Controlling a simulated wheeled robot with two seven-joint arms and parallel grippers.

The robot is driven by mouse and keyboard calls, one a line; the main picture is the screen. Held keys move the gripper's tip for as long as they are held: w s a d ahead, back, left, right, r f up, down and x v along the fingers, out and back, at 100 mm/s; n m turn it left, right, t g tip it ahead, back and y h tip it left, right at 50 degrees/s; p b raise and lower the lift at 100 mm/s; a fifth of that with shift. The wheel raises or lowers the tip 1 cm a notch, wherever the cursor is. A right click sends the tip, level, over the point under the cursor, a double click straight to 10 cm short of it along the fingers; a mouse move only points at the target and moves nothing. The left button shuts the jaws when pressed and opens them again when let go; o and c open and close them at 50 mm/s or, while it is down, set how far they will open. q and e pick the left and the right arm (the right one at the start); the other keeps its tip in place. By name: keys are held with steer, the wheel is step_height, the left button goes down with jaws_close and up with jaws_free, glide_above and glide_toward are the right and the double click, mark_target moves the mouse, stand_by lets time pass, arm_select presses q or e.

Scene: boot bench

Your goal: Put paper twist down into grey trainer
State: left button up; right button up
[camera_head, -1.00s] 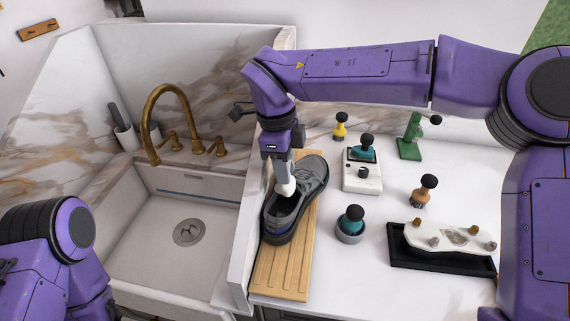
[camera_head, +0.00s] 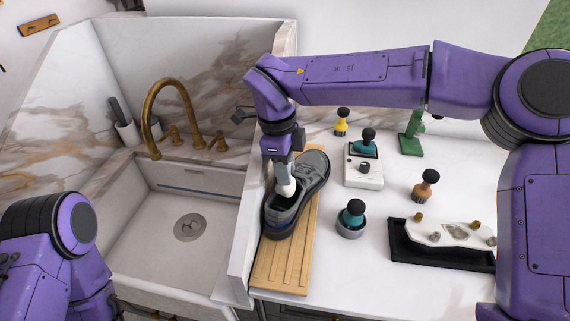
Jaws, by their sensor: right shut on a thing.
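The grey trainer (camera_head: 311,178) stands on a slatted wooden board (camera_head: 284,268), its toe pointing away and its dark opening facing up. My right gripper (camera_head: 286,178) points down over the opening and is shut on the white paper twist (camera_head: 286,190). The twist's lower end is at or inside the opening; how deep it sits I cannot tell. The fingertips are small and partly hidden. My left arm shows at the lower left, but its gripper is out of view.
A sink with a brass tap (camera_head: 160,110) lies to the left behind a low wall. To the right are several knobbed tools, a white block (camera_head: 363,172), a teal-topped pot (camera_head: 351,220) and a black tray (camera_head: 440,257). Bare worktop lies between them.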

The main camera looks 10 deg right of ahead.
steer(key=shift+f+b, duration=0.75)
steer(key=shift+f, duration=1.15)
steer(key=o, duration=1)
step_height(320, 180, up, 9)
steer(key=p, duration=1)
steer(key=shift+r, duration=0.15)
steer(key=shift+a, duration=0.1)
